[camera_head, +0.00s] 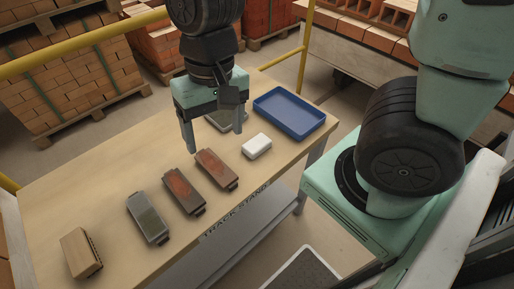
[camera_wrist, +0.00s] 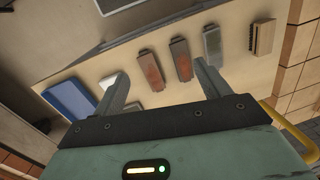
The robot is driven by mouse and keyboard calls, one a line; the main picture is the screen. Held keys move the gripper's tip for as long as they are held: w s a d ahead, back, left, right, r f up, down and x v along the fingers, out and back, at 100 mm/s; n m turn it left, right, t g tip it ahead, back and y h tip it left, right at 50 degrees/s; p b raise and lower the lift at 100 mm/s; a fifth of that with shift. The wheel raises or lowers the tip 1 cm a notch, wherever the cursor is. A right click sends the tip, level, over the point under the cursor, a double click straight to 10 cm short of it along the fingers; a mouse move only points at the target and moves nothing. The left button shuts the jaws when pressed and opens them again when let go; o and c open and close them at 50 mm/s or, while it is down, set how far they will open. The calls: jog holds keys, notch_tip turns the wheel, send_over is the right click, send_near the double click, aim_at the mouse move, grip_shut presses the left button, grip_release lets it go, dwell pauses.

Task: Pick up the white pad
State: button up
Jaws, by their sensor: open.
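The white pad (camera_head: 257,146) lies flat on the wooden table, just left of and in front of the blue tray. It also shows in the wrist view (camera_wrist: 108,81), partly behind the left finger. My gripper (camera_head: 217,143) is above the table, open and empty, its fingers pointing down. In the head view it is to the left of the pad and apart from it. In the wrist view my gripper (camera_wrist: 163,84) has its two fingers spread wide, with the pad beside the left one.
A blue tray (camera_head: 256,105) stands at the table's right end. A grey flat item (camera_head: 213,121) is partly hidden behind my gripper. Two reddish-brown blocks (camera_head: 217,169) (camera_head: 184,190), a grey block (camera_head: 148,217) and a wooden brush (camera_head: 80,252) lie in a row. The back left tabletop (camera_head: 110,160) is bare.

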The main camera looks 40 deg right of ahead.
jog(key=w+d+f+m+b, duration=0.1)
jog(key=w+d+f+m, duration=0.45)
jog(key=d+m, duration=0.25)
jog(key=m+h+b, duration=0.1)
jog(key=m+b, duration=0.4)
jog(key=m, duration=0.4)
send_over(257, 143)
jog(key=shift+t, duration=0.3)
jog(key=f, duration=1.4)
jog(key=shift+s+d+f, duration=0.1)
jog(key=shift+s+f, duration=0.2)
jog(key=shift+f, duration=0.1)
jog(key=shift+w+f, duration=0.15)
jog(key=shift+f, duration=1.35)
jog(key=shift+w+f, duration=0.15)
jog(key=shift+f, duration=1.3)
jog(key=c, duration=1.1)
notch_tip(257, 143, up, 10)
jog(key=shift+r+p, duration=0.1)
jog(key=shift+p, duration=0.95)
